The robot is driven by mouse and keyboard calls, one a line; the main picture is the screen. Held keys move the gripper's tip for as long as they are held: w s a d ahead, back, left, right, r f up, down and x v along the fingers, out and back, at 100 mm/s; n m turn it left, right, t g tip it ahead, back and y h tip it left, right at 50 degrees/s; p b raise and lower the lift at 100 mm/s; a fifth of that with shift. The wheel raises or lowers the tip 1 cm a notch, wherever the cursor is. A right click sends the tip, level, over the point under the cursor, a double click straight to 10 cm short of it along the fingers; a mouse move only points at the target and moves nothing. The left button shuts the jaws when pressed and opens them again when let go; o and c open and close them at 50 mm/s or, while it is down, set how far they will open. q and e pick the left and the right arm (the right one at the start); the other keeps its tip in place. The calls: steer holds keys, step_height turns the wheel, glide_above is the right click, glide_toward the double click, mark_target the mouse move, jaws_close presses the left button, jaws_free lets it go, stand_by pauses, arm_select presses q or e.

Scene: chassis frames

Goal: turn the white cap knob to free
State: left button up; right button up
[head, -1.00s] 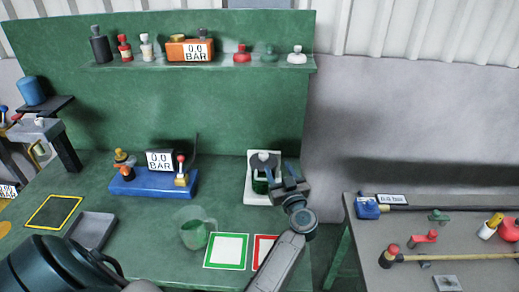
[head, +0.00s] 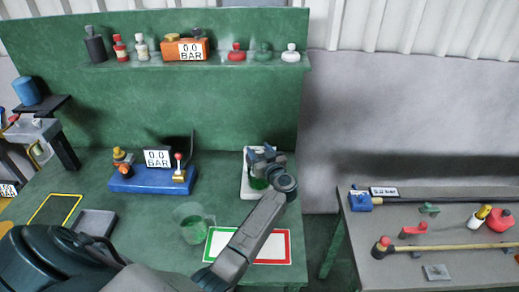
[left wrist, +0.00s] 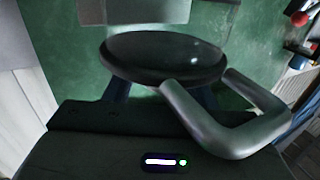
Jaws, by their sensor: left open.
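A white plate stand (head: 248,187) on the green bench carries a green cylinder (head: 258,183). My left gripper (head: 263,157) is over this stand, and its wrist hides much of it. In the left wrist view, the open blue-dark fingers (left wrist: 162,92) are partly hidden by a dark round disc (left wrist: 165,58), with a bent grey bar (left wrist: 225,120) beside it. I cannot tell whether the fingers touch the disc. No white cap shows clearly at the stand. A white knob-shaped piece (head: 290,54) stands at the right end of the back shelf. My right gripper is not in view.
A blue gauge block (head: 150,182) and a clear green mug (head: 192,226) stand left of my arm. A green-and-red bordered card (head: 272,248) lies in front. A grey side table (head: 440,240) at right holds tools. A gap separates the two tables.

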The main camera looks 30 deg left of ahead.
arm_select(q)
steer(key=shift+c, duration=0.3)
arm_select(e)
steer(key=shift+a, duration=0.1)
arm_select(q)
steer(key=c, duration=0.9)
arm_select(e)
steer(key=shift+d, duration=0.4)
